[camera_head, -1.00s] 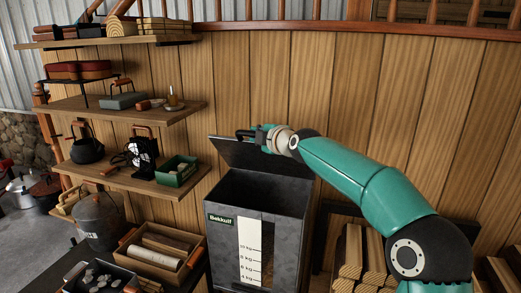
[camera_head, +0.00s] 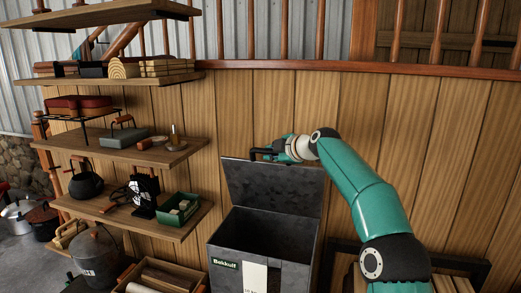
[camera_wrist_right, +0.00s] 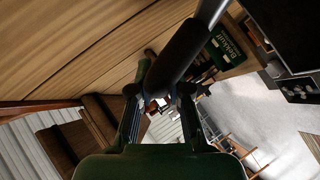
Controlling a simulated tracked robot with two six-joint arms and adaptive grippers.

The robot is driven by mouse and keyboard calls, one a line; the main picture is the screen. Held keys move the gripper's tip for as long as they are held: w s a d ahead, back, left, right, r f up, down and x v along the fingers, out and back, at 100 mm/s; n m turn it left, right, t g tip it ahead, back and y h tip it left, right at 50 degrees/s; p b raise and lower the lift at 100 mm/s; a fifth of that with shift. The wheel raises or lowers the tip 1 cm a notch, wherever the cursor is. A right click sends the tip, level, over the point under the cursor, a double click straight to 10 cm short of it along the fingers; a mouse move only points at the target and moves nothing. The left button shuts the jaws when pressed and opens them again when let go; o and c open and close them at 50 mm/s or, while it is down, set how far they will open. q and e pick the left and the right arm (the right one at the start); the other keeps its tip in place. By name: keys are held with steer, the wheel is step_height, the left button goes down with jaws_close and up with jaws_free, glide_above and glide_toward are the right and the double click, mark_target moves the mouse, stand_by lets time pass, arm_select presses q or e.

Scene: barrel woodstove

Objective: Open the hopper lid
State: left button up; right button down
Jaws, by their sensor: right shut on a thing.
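The grey metal hopper (camera_head: 232,272) stands against the wood-panelled wall, with a green label on its front. Its lid (camera_head: 275,188) is raised and stands nearly upright at the back, so the dark inside shows. My right gripper (camera_head: 272,153) is at the lid's top edge, shut on the black lid handle (camera_head: 258,154). In the right wrist view, the thick dark handle (camera_wrist_right: 183,48) lies at the fingertips of the right gripper (camera_wrist_right: 158,98). The exact contact is hard to see there. My left gripper is not in view.
Wooden shelves (camera_head: 125,150) with a kettle (camera_head: 85,180), a green box (camera_head: 178,209) and other goods are left of the hopper. A wooden crate (camera_head: 160,275) is at the hopper's lower left. A wooden railing (camera_head: 290,66) runs above the wall.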

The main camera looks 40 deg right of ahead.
steer(key=shift+w+r, duration=0.15)
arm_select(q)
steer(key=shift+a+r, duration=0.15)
arm_select(e)
steer(key=shift+a, duration=0.1)
steer(key=c, duration=1.4)
jaws_free()
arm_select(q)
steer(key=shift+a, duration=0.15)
arm_select(e)
steer(key=shift+a, duration=0.15)
steer(key=shift+d, duration=0.25)
steer(key=shift+s+r, duration=0.1)
steer(key=shift+s, duration=0.1)
steer(key=v, duration=1.1)
steer(key=shift+s+a, duration=0.2)
